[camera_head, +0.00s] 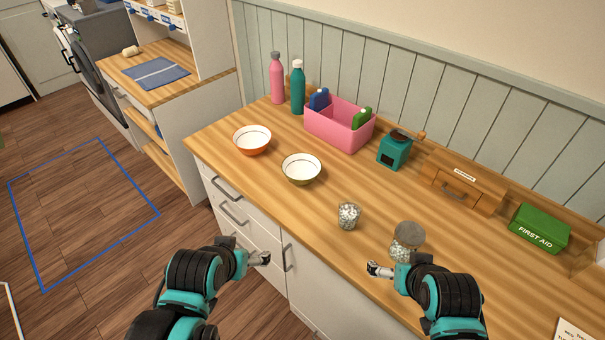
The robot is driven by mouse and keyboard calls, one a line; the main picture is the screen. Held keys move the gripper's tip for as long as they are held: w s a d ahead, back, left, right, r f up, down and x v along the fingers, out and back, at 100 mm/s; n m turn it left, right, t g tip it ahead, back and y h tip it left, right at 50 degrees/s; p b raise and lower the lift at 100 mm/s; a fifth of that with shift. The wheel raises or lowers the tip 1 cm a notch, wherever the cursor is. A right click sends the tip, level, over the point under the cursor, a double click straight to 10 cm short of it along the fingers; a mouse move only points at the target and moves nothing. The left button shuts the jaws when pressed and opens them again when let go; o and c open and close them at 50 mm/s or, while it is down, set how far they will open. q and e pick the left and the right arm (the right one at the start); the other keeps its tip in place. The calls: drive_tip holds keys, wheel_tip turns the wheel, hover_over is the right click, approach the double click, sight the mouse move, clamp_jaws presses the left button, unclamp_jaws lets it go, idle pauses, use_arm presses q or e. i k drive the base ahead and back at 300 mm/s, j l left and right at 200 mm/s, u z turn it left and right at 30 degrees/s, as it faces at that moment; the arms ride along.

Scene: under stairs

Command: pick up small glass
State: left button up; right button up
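A small glass (348,216) with speckled grey-white contents stands upright near the front edge of the wooden counter (330,195). A larger glass jar (402,252) with a brownish top stands to its right, partly hidden by my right arm. My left gripper (264,258) is in front of the counter, left of and nearer than the small glass, apart from it. My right gripper (374,270) is near the counter's front edge, nearer than the small glass and close to the larger jar. Neither gripper visibly holds anything. Their finger openings are too small to tell.
Two bowls (252,140) (301,169) stand left of the small glass. Behind are two bottles (277,80) (298,90), a pink bin (336,128), a teal grinder (394,150), a wooden box (461,188) and a green first aid box (540,228). Bare counter surrounds the small glass.

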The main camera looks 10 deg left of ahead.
sight(350, 209)
drive_tip(key=i+j+z, duration=0.1)
drive_tip(key=j+z, duration=0.15)
drive_tip(key=z, duration=0.2)
drive_tip(key=j+z, duration=0.25)
drive_tip(key=z, duration=0.25)
drive_tip(key=i+j+z, duration=0.1)
drive_tip(key=j+z, duration=0.45)
drive_tip(key=j, duration=0.35)
drive_tip(key=k+j, duration=0.1)
drive_tip(key=j, duration=0.4)
drive_tip(key=j+z, duration=0.15)
drive_tip(key=j, duration=0.3)
drive_tip(key=k+j, duration=0.15)
drive_tip(key=j, duration=0.3)
drive_tip(key=k+j+z, duration=0.15)
drive_tip(key=j, duration=0.3)
drive_tip(key=j+z, duration=0.1)
drive_tip(key=j, duration=0.35)
